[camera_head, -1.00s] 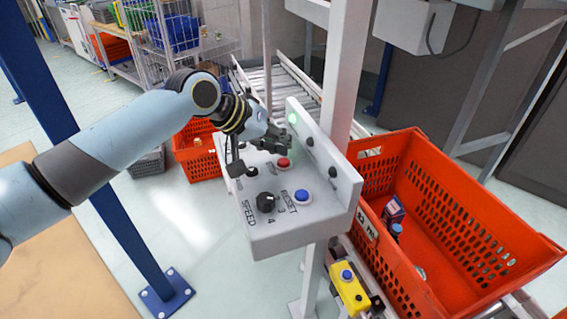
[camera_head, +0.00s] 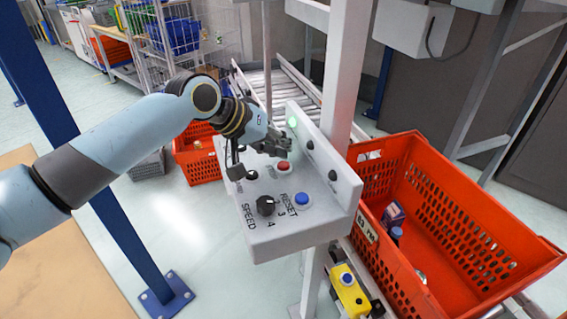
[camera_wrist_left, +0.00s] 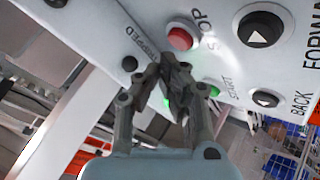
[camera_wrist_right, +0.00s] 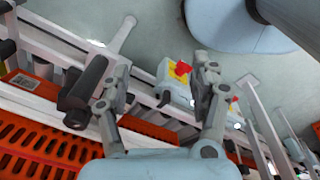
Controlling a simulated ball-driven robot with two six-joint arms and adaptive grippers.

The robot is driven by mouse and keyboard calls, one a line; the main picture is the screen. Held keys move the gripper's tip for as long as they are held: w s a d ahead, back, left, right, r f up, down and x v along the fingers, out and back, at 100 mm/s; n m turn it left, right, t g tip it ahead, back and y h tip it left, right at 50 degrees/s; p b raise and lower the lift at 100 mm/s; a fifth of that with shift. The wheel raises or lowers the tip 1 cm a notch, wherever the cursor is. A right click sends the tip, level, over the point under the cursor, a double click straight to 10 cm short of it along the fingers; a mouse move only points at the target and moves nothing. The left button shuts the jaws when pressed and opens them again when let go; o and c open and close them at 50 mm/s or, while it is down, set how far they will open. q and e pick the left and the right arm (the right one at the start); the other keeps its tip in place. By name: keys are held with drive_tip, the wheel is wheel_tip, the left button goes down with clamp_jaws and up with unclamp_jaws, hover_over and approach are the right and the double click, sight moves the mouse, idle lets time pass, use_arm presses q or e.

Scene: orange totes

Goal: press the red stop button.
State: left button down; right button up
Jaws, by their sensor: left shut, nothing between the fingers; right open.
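The red stop button (camera_head: 284,167) sits on the sloped top of a grey control box (camera_head: 290,232). In the left wrist view the red button (camera_wrist_left: 181,38) is beside the word STOP. My left gripper (camera_head: 284,147) is shut and empty, just above and behind the button in the head view. In the left wrist view its closed fingertips (camera_wrist_left: 174,70) are close to the button; I cannot tell that they touch it. My right gripper (camera_wrist_right: 168,85) is open and empty in the right wrist view, and does not show in the head view.
A blue reset button (camera_head: 302,199) and black speed knob (camera_head: 266,205) share the box. A green light (camera_head: 292,122) glows on its back panel. A large orange tote (camera_head: 450,200) stands at right. A yellow box with a blue button (camera_head: 348,290) hangs below.

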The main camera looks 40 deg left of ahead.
sight(281, 162)
use_arm(q)
drive_tip(key=shift+f, duration=0.1)
drive_tip(key=shift+f, duration=0.3)
drive_tip(key=shift+f, duration=0.5)
idle(0.8)
drive_tip(key=shift+r, duration=0.1)
drive_tip(key=shift+r+p, duration=0.8)
drive_tip(key=shift+p, duration=0.15)
wheel_tip(281, 162, up, 5)
drive_tip(key=p, duration=0.5)
drive_tip(key=shift+r+p, duration=0.1)
drive_tip(key=shift+p, duration=0.2)
